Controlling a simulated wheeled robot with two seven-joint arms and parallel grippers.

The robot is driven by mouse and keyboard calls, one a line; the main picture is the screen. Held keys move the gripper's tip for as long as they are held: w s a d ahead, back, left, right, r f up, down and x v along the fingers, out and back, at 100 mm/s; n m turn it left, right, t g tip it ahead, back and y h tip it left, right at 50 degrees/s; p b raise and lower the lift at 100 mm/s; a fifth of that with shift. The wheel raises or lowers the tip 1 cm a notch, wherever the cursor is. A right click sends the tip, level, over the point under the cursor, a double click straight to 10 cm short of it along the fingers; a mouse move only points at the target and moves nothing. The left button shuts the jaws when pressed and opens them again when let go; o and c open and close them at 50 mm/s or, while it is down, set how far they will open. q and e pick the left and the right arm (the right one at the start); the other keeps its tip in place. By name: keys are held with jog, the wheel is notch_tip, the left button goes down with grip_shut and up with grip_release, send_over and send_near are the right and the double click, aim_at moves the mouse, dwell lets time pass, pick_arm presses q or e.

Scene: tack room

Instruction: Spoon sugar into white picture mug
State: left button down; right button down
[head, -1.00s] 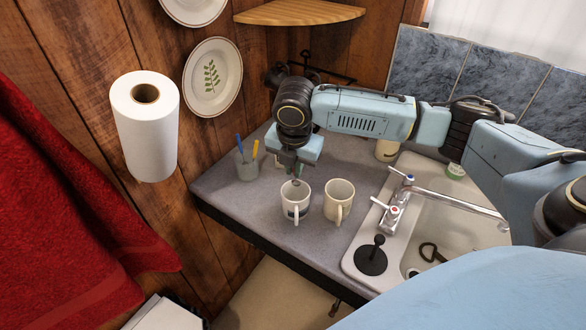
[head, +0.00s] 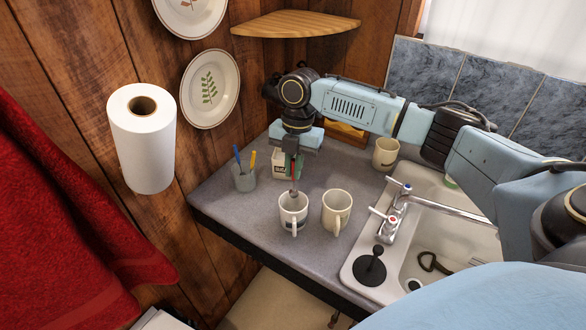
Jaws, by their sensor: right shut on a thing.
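The white mug with a dark picture band (head: 292,226) stands upright on the grey counter, its handle toward me. A plain cream mug (head: 336,212) stands beside it on the right. My right gripper (head: 293,172) points down above the white mug. It is shut on a thin spoon (head: 294,188), whose lower end is at the mug's opening. I cannot tell whether the tip is inside or what it carries. A small white container with dark marking (head: 279,165) stands behind the gripper, partly hidden; its contents do not show. My left gripper is not in view.
A grey cup with pens (head: 244,178) stands at the left. Another mug (head: 386,152) stands at the back, near my right arm. Bare counter (head: 250,215) lies left of the mugs.

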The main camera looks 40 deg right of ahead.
jog(key=shift+r, duration=0.15)
jog(key=shift+r, duration=1.4)
